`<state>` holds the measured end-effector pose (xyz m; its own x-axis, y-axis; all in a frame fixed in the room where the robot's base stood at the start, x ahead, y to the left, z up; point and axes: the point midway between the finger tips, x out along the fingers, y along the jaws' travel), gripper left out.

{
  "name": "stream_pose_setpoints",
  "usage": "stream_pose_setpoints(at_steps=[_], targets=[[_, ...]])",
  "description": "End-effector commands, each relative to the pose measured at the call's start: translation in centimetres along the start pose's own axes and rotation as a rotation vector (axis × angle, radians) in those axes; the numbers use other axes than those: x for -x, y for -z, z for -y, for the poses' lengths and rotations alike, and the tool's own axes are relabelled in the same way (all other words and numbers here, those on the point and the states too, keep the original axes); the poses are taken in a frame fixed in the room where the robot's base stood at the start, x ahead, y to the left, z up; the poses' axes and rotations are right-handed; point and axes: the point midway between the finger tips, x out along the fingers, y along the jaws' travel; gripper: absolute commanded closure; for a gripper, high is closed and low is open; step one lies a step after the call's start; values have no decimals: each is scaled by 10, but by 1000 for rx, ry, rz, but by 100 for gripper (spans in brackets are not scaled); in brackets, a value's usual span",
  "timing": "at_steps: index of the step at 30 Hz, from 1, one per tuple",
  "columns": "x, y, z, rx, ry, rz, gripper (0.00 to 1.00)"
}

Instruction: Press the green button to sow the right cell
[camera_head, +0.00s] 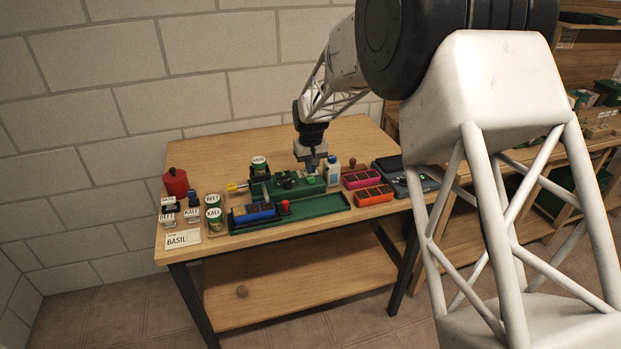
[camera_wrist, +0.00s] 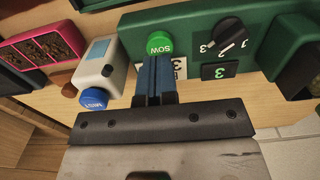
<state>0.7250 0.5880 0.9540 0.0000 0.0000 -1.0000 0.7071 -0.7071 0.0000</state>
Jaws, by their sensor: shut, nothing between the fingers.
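The green button (camera_wrist: 159,43), marked SOW, sits on a dark green panel (camera_wrist: 190,17) in the wrist view; it also shows in the head view (camera_head: 311,181). My gripper (camera_wrist: 157,62) is shut and empty, its blue fingertips right at the button's near edge. I cannot tell whether they touch it. The panel has a black dial (camera_wrist: 230,36) and a small display (camera_wrist: 219,71) reading 3. A second label beside the fingers is partly hidden. In the head view a blue seedling tray (camera_head: 254,212) sits on the green rail (camera_head: 318,205) in front of the panel.
A white bottle (camera_wrist: 101,66) with a blue cap stands close beside the fingers. Pink (camera_head: 361,179) and orange (camera_head: 374,195) trays sit to the right. Seed jars, a red canister (camera_head: 176,183) and a BASIL card (camera_head: 183,239) are at the left.

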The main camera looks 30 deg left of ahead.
Motion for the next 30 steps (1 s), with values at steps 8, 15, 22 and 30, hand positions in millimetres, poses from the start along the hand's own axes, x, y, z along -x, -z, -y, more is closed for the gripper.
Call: stream_pose_setpoints(at_steps=[8, 15, 22, 30], targets=[[-5, 0, 0, 0, 0, 1, 100], [-10, 0, 0, 0, 0, 0, 100], [-14, 0, 0, 0, 0, 0, 100], [-20, 0, 0, 0, 0, 0, 100]])
